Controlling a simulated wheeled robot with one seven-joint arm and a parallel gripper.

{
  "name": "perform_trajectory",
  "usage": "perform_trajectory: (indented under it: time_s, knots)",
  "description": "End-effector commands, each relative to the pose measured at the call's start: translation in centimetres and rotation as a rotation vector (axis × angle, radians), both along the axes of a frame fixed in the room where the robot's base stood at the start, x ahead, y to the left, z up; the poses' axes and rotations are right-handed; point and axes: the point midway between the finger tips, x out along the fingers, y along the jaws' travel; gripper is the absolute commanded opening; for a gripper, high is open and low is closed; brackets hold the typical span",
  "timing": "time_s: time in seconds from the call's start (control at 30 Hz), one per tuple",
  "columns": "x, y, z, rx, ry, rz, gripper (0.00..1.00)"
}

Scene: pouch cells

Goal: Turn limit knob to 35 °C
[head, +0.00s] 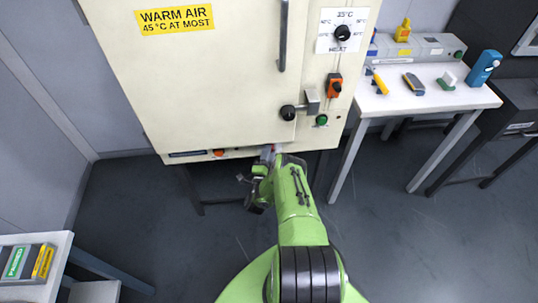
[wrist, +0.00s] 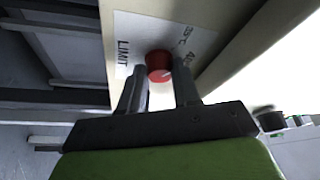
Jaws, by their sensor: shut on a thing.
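The limit knob (wrist: 158,62) is red and round, with a pale mark at its lower right. It sits on a white label plate (wrist: 125,40) reading "LIMIT", with "35°C" and other partly hidden print to the right. My gripper (wrist: 160,82) has one finger on each side of the knob and is shut on it. In the head view my gripper (head: 268,152) is at the lower edge of the cream cabinet (head: 220,75), and the knob is mostly hidden there. I cannot read exactly which value the mark points to.
A black HEAT knob (head: 342,33) is on the cabinet's upper right. Below it are an orange switch (head: 334,86), a black door knob (head: 288,112) and a green button (head: 322,120). A white table (head: 430,98) with tools stands at right. Another table is lower left.

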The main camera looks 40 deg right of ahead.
Motion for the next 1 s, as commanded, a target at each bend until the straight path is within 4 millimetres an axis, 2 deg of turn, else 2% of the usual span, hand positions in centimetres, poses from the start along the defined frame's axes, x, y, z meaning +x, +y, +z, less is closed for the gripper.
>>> perform_trajectory:
  time_s: [0.33,0.87,0.9,1.0]
  knots:
    - [0.01,0.07,-0.24,-0.105,0.076,0.003,0.01]
    - [-0.02,0.07,-0.23,-0.122,0.090,0.003,0.01]
    - [-0.02,0.07,-0.23,-0.122,0.090,0.003,0.36]
    - [-0.03,0.04,-0.21,-0.122,0.088,0.002,0.51]
